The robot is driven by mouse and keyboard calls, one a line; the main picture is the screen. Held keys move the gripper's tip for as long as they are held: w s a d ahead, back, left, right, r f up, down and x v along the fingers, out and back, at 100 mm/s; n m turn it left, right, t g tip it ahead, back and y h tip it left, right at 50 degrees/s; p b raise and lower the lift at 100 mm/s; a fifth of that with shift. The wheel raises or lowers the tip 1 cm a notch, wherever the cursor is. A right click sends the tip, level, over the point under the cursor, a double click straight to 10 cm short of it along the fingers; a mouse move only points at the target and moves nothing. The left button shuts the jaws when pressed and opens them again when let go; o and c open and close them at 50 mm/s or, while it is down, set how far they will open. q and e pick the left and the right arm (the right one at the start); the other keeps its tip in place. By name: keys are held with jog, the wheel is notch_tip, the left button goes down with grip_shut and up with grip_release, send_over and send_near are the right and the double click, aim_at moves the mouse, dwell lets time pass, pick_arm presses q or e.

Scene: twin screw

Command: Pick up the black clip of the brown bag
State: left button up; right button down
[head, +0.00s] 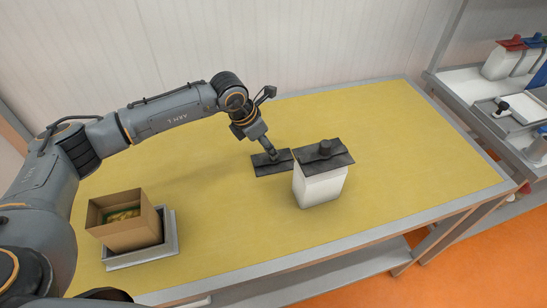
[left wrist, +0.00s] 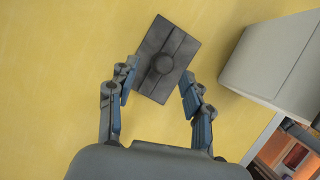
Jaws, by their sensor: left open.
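A flat black clip (head: 262,168) with a round knob in its middle lies on the yellow table. In the left wrist view the clip (left wrist: 168,50) lies just ahead of and partly between my fingers. My left gripper (head: 268,153) is over the clip; its fingers (left wrist: 159,87) are apart, one on either side of the clip's near part, with nothing gripped. The brown bag (head: 131,236) stands open at the left of the table, with something yellow-green inside. My right gripper is not in view.
A white container (head: 320,188) with a similar black clip (head: 325,150) on top stands close right of the loose clip. A grey tray (head: 166,246) holds the brown bag. Shelves (head: 480,85) with more containers stand at the right. The table's right side is clear.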

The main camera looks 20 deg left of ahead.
pick_arm(q)
jog(key=x, duration=0.1)
jog(key=p+x, duration=0.1)
jog(key=x, duration=0.1)
jog(key=shift+d+f+p, duration=0.25)
jog(key=shift+d+p, duration=0.05)
jog(key=shift+d, duration=0.1)
jog(key=shift+w+f, duration=0.1)
jog(key=shift+f, duration=0.3)
jog(key=shift+c, duration=0.2)
grip_shut()
